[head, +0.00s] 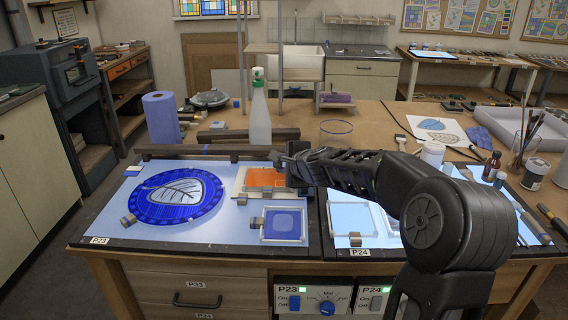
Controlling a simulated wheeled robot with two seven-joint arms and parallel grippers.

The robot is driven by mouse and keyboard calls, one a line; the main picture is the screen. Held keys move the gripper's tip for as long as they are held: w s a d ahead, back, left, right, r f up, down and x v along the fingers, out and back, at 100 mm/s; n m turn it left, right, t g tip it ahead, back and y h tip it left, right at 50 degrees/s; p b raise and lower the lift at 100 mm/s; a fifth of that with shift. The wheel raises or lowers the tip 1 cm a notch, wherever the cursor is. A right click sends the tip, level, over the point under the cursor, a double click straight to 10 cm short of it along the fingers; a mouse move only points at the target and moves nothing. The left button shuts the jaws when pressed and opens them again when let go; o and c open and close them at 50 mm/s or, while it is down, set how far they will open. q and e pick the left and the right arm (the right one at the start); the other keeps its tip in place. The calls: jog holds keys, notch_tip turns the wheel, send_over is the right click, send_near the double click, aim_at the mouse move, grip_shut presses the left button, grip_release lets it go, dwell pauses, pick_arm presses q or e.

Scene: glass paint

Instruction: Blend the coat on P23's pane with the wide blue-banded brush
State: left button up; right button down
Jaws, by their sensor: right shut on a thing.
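On the light panel labelled P23 (98,240) lies a round pane (178,197) with a dark blue border and a pale leaf with dark veins. A small framed blue tile (284,224) lies to its right. My right gripper (283,167) is at the back right of the P23 panel, beside an orange sheet (264,178) on a pale tray. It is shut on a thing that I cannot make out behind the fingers. I cannot make out the blue-banded brush. A pale wide brush (400,140) lies on the table further back. My left gripper is not in view.
A dark rail (208,152) runs along the panel's back edge. The P24 panel (352,200) is partly behind my right arm. Bottles and a brush jar (525,145) stand right.

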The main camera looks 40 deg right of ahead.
jog(key=shift+w+a+p, duration=0.5)
jog(key=shift+w+a, duration=0.45)
jog(key=shift+a, duration=0.25)
jog(key=shift+w+a+p, duration=0.55)
jog(key=shift+w+a, duration=0.35)
jog(key=shift+a, duration=0.3)
jog(key=shift+w+a+p, duration=0.35)
jog(key=shift+w+a, duration=0.1)
jog(key=shift+a, duration=0.2)
jog(key=shift+w+a+p, duration=0.3)
jog(key=shift+w+a, duration=0.15)
jog(key=shift+a, duration=0.15)
notch_tip(320, 180, up, 5)
jog(key=p, duration=0.5)
